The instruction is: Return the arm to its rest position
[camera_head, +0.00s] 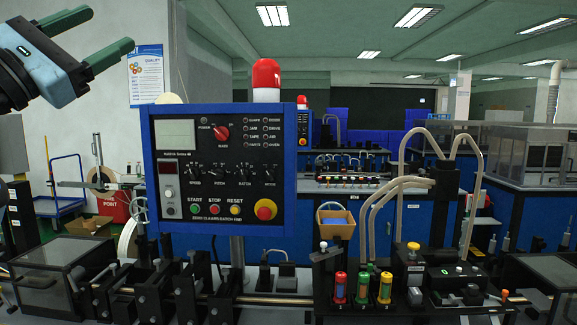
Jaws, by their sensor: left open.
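My left gripper (110,28) is at the top left, high in front of the pale wall. Its two green fingers are spread apart and point up and to the right, with nothing between them. The blue-grey gripper body and black wrist of my left arm come in from the left edge. The gripper is clear of the machine and to the left of the control panel (222,165). My right gripper is not in view.
A red beacon (266,76) tops the panel. Below run a metal rail (270,299) and black fixtures. Coloured cylinders (362,287), pale hoses (402,185) and a dark clear-sided box (48,276) stand along the machine. A poster (146,78) hangs behind the gripper.

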